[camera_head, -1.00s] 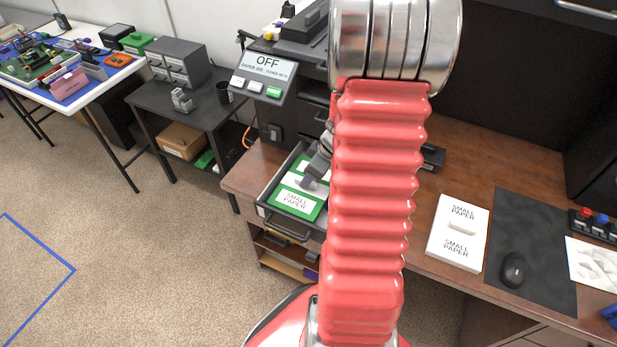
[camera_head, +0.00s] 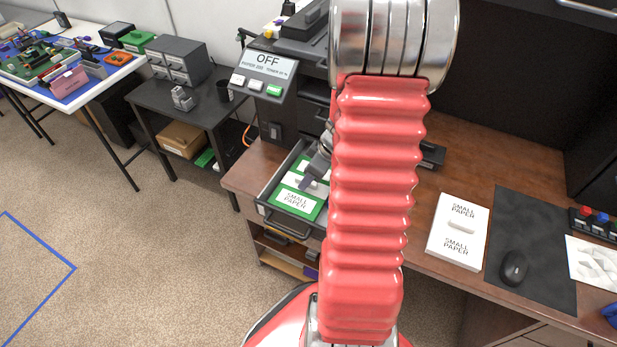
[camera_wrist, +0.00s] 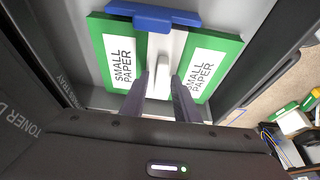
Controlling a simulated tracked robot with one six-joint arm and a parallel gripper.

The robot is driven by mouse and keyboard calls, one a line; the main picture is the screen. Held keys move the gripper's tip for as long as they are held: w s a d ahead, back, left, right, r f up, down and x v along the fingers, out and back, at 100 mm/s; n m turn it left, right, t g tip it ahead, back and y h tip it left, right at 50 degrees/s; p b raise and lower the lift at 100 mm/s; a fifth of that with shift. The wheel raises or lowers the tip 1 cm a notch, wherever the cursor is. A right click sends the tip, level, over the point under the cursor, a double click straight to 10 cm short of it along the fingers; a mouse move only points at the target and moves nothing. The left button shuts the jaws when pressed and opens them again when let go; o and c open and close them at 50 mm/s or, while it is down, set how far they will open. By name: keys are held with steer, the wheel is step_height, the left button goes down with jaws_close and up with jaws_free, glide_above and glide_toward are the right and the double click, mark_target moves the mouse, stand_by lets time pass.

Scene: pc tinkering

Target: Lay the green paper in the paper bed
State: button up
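The green paper (camera_head: 314,210) is a green stack with white "SMALL PAPER" labels. It lies in the pulled-out grey printer tray (camera_head: 265,196). In the wrist view the green paper (camera_wrist: 232,48) lies flat inside the tray walls, with a blue clip (camera_wrist: 152,17) over its far edge. A small white handle (camera_wrist: 160,77) stands at its middle. My gripper (camera_wrist: 161,76) is low over the paper, its two dark fingers on either side of the handle. The fingers look apart, with a slight gap beside the handle. My red arm hides the tray's right part in the head view.
A white small-paper stack (camera_head: 458,230) lies on the brown desk near a black mat with a mouse (camera_head: 514,268). The printer panel (camera_head: 266,73) reads OFF. A dark side table (camera_head: 185,112) stands to the left. Carpet is free at lower left.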

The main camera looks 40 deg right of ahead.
steer(key=shift+o, duration=0.6)
steer(key=shift+r, duration=0.1)
steer(key=v, duration=1.3)
steer(key=shift+r, duration=0.25)
steer(key=shift+d, duration=0.1)
